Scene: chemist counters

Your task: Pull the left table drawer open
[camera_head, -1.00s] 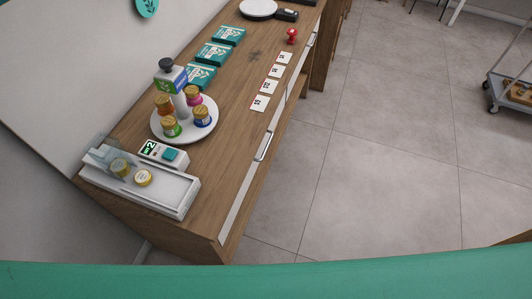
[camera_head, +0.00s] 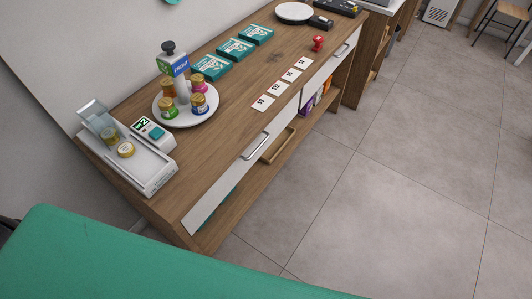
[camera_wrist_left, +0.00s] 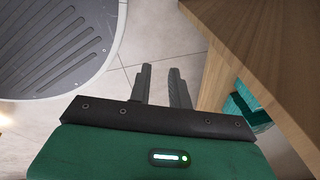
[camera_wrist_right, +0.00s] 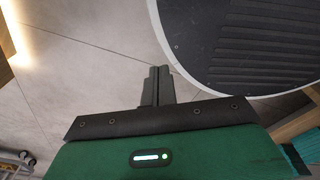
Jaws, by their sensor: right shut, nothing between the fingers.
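The left drawer has a white front (camera_head: 222,187) below the counter top at the near end of the wooden table. Its metal bar handle (camera_head: 254,146) is near the top edge, and the drawer looks shut. A second white drawer front (camera_head: 325,77) with its own handle (camera_head: 341,50) is farther along. My left gripper (camera_wrist_left: 160,68) is open and empty, its dark fingers apart above the floor, beside a wooden panel. My right gripper (camera_wrist_right: 160,70) is shut and empty above the floor. Neither gripper shows in the head view, and neither touches a handle.
On the table (camera_head: 225,110) stand a scale tray (camera_head: 150,180), a round plate (camera_head: 195,117) with several jars, teal boxes (camera_head: 234,49), numbered cards (camera_head: 273,87) and a red stamp (camera_head: 318,43). A wooden tray (camera_head: 279,146) sits on the shelf below. The floor (camera_head: 400,170) in front is clear.

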